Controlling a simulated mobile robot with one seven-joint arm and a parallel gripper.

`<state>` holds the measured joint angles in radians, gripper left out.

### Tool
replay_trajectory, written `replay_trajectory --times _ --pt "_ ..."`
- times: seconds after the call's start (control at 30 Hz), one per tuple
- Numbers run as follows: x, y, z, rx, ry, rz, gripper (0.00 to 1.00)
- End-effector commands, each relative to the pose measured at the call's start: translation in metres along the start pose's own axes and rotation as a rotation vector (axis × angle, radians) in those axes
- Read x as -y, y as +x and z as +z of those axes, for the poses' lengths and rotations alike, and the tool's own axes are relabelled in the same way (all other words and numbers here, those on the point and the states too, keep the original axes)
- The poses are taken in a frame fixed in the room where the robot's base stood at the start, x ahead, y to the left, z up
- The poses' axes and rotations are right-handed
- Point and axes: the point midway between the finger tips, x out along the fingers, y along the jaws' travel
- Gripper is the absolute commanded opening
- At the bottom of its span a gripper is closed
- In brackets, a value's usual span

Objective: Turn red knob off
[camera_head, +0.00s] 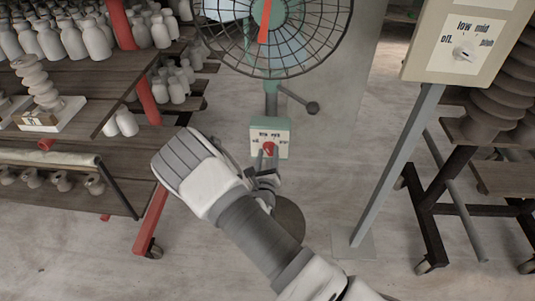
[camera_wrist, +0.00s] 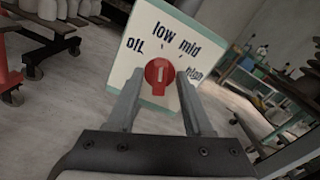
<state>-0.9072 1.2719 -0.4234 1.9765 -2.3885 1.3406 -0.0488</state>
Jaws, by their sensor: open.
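The red knob (camera_wrist: 158,73) sits on the front of a white and teal control box (camera_wrist: 146,42) marked off, low, mid and high. Its pale pointer line stands about upright in the wrist view. In the head view the red knob (camera_head: 269,148) is on the box (camera_head: 284,136) on the fan's stand. My gripper (camera_wrist: 156,80) is open, with one finger on each side of the knob in the wrist view. I cannot tell whether the fingers touch it. In the head view my gripper (camera_head: 268,158) is at the front of the box, partly hidden by my wrist.
The caged fan (camera_head: 272,28) stands above the box, with a lever (camera_head: 300,101) at its right. Shelves of bottles (camera_head: 62,40) stand at left. Bare floor lies between.

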Motion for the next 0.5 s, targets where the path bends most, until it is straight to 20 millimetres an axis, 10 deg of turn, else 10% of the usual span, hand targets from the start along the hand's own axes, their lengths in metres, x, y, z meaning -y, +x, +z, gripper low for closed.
replay_trajectory --times 0.1,0.37,0.5 --pt "0.0000 0.0000 0.0001 0.000 0.000 0.000 0.48" --pt "-0.0001 -0.0001 0.0000 0.000 0.000 0.000 0.01" --pt "-0.0001 -0.0001 0.0000 0.000 0.000 0.000 0.00"
